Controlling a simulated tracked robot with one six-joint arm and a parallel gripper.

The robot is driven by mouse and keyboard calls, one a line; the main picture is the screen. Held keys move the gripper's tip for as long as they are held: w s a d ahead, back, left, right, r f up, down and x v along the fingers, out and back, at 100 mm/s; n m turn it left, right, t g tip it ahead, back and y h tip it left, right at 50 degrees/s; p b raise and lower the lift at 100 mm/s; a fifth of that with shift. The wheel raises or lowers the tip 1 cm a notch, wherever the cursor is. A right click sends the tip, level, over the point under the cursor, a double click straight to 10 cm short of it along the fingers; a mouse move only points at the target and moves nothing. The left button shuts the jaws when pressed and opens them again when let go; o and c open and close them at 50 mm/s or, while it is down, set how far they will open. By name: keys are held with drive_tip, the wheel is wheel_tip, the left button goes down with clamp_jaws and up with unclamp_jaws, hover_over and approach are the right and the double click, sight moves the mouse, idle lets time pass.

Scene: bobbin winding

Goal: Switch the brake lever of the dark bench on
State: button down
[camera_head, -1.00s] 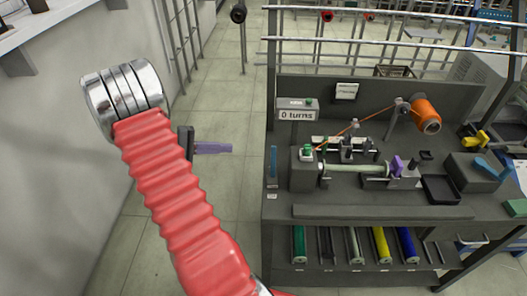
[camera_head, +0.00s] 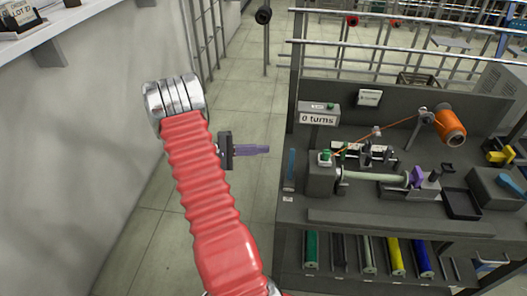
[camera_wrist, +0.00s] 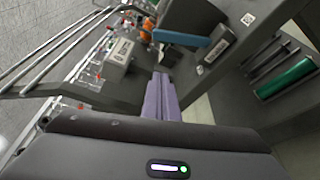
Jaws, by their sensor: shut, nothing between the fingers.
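The dark bench (camera_head: 400,222) stands on the right of the head view. A blue upright bar (camera_head: 291,164) is at its left end, above a small pale label; it may be the brake lever, but its setting cannot be told. In the wrist view a blue bar (camera_wrist: 182,40) lies along the bench edge, just beyond the fingers. My gripper (camera_head: 268,150) has purple fingers, shut and empty, pointing right at the bench's left end with a gap before the blue bar. The fingers (camera_wrist: 160,75) also show shut in the wrist view.
On the bench are a "0 turns" display (camera_head: 318,119), an orange spool (camera_head: 450,127), a pale winding shaft (camera_head: 375,176) and a black tray (camera_head: 462,204). Coloured rolls (camera_head: 396,256) lie on the shelf below. A pale wall is on the left; open floor lies between.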

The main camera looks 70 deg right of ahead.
sight(291, 165)
drive_tip(key=x, duration=0.8)
drive_tip(key=shift+s+d, duration=0.15)
drive_tip(key=shift+s, duration=0.25)
drive_tip(key=shift+s+a+r, duration=0.1)
drive_tip(key=shift+a+r, duration=0.1)
drive_tip(key=shift+a, duration=0.4)
drive_tip(key=shift+s+a+r, duration=0.1)
drive_tip(key=shift+a+r, duration=0.1)
drive_tip(key=shift+a, duration=0.45)
drive_tip(key=shift+s+a+r, duration=0.1)
drive_tip(key=shift+a+r, duration=0.15)
drive_tip(key=shift+a, duration=0.35)
drive_tip(key=shift+w, duration=0.1)
